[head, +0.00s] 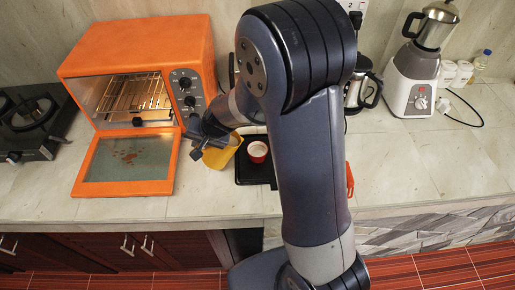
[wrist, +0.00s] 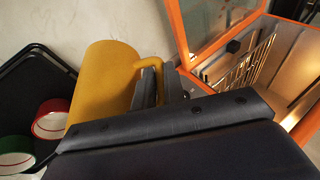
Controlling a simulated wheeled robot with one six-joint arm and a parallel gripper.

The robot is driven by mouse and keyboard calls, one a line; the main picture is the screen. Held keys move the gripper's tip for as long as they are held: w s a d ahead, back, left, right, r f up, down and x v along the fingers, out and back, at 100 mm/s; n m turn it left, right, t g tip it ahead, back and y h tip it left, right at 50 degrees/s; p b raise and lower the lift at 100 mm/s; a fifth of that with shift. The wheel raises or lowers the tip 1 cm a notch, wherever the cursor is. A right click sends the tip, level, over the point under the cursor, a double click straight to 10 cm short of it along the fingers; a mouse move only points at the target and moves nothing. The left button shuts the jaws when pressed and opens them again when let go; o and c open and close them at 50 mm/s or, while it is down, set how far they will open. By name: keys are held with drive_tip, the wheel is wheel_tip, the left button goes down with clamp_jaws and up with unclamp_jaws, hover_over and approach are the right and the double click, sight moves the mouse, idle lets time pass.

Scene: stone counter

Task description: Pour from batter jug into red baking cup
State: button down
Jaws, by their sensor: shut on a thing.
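The yellow batter jug (head: 219,155) is held off to the left of the red baking cup (head: 257,149). It looks tilted, with its rim towards the cup's side; no stream shows. My gripper (head: 203,142) is shut on the jug's handle. In the wrist view my gripper's fingers (wrist: 154,86) close on the handle of the jug (wrist: 105,78), whose inside is hidden. The cup is white inside and stands on a black tray (head: 246,173).
A green cup (wrist: 14,152) stands near the red one in the wrist view. An orange oven (head: 140,55) with its door (head: 128,165) down is left of the jug. A blender (head: 412,75) and a metal pot (head: 356,92) are right. My arm hides part of the tray.

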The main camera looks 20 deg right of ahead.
drive_tip(key=shift+d+r+y+b, duration=0.2)
drive_tip(key=shift+d+y+b, duration=0.35)
drive_tip(key=shift+b, duration=0.25)
idle(0.4)
drive_tip(key=shift+d+r+m+y+b, duration=0.25)
drive_tip(key=shift+d+y+b, duration=0.3)
drive_tip(key=shift+b, duration=0.5)
drive_tip(key=shift+d+r+m+y+b, duration=0.2)
drive_tip(key=shift+d+y+b, duration=0.3)
drive_tip(key=shift+b, duration=0.5)
idle(1.6)
drive_tip(key=a+r+h+p, duration=0.1)
drive_tip(key=p, duration=0.2)
drive_tip(key=shift+s+a+n, duration=0.1)
drive_tip(key=shift+a+n, duration=0.1)
drive_tip(key=shift+n, duration=0.05)
drive_tip(key=shift+a+f+h+p, duration=0.2)
drive_tip(key=shift+a+h+p, duration=0.15)
drive_tip(key=shift+h+p, duration=0.45)
drive_tip(key=shift+a+f+h+p, duration=0.3)
drive_tip(key=shift+a+f+p, duration=0.35)
drive_tip(key=shift+f, duration=0.2)
drive_tip(key=shift+a, duration=0.1)
drive_tip(key=a+f+n+h+b, duration=0.1)
drive_tip(key=a+f+h+b, duration=0.4)
drive_tip(key=shift+w+n+h+b, duration=0.2)
drive_tip(key=shift+n+h+b, duration=0.1)
drive_tip(key=shift+h+b, duration=0.1)
